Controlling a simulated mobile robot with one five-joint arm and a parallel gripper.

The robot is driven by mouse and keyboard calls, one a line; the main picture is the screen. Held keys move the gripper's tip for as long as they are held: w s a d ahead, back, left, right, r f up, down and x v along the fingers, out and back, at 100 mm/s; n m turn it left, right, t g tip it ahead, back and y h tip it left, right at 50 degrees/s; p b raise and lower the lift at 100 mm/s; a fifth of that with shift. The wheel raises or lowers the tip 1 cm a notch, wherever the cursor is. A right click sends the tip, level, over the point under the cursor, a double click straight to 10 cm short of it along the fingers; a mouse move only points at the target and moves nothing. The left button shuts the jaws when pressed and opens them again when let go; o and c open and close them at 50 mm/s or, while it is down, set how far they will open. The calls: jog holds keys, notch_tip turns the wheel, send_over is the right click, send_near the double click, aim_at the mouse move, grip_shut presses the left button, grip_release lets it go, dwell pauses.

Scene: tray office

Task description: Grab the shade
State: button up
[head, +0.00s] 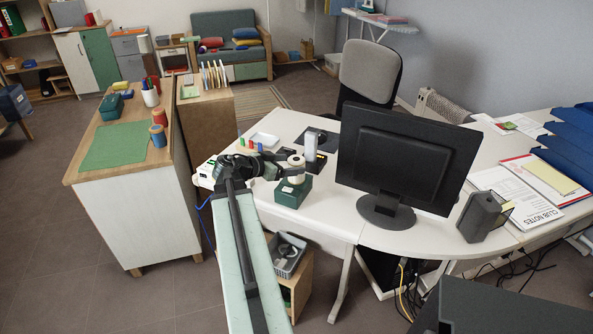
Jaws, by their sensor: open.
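A small cream rounded piece (296,162) sits above a dark green box-shaped base (293,192) at the near left part of the white desk. It is the likeliest shade, but the picture is too small to be sure. A white upright piece (310,147) stands just behind it. My gripper (288,166) is open beside the cream piece, at the end of my arm reaching over the desk's left edge. The dark fingers overlap the cream piece in the picture. I cannot tell whether they touch it.
The white desk (345,205) holds a black monitor (408,160), a dark speaker-like box (482,216) and papers (515,200). Small coloured items (249,144) lie behind my gripper. A wooden cabinet (150,205) stands left. A grey bin (289,257) sits below the desk edge.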

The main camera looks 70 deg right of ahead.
jog(key=b+x, duration=0.2)
jog(key=x, duration=0.4)
jog(key=shift+s+d+f, duration=0.2)
jog(key=shift+f, duration=0.1)
jog(key=shift+r, duration=0.1)
jog(key=c, duration=1.5)
